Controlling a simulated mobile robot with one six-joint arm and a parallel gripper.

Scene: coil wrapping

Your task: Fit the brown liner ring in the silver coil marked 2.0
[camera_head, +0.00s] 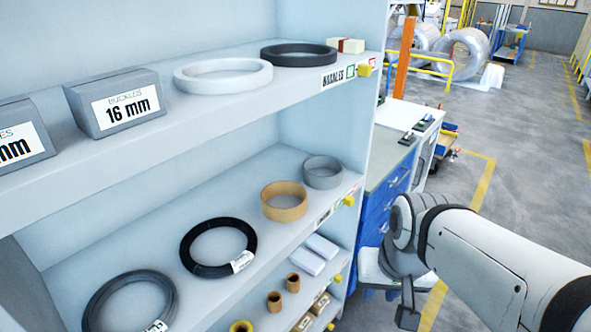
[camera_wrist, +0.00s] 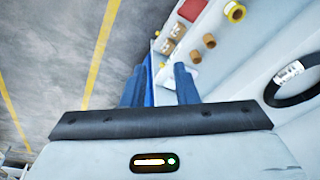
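The brown liner ring (camera_head: 285,202) is a tan band lying flat on the middle shelf, between a grey ring and a black ring. I do not see it in the wrist view. Silver wrapped coils (camera_head: 465,50) are far off on the floor at the top right; no 2.0 mark can be read on them. My gripper (camera_wrist: 160,86) shows two blue-grey fingers, apart, with nothing held between them. In the head view my arm is at the right, away from the shelf, and the fingers are hard to make out there.
The grey ring (camera_head: 322,172) and black ring (camera_head: 218,247) flank the liner. The upper shelf (camera_head: 230,108) overhangs them and holds a white ring (camera_head: 223,75) and a dark ring (camera_head: 298,54). A blue cabinet (camera_head: 385,205) stands beyond the rack. Open floor (camera_head: 530,190) lies right.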

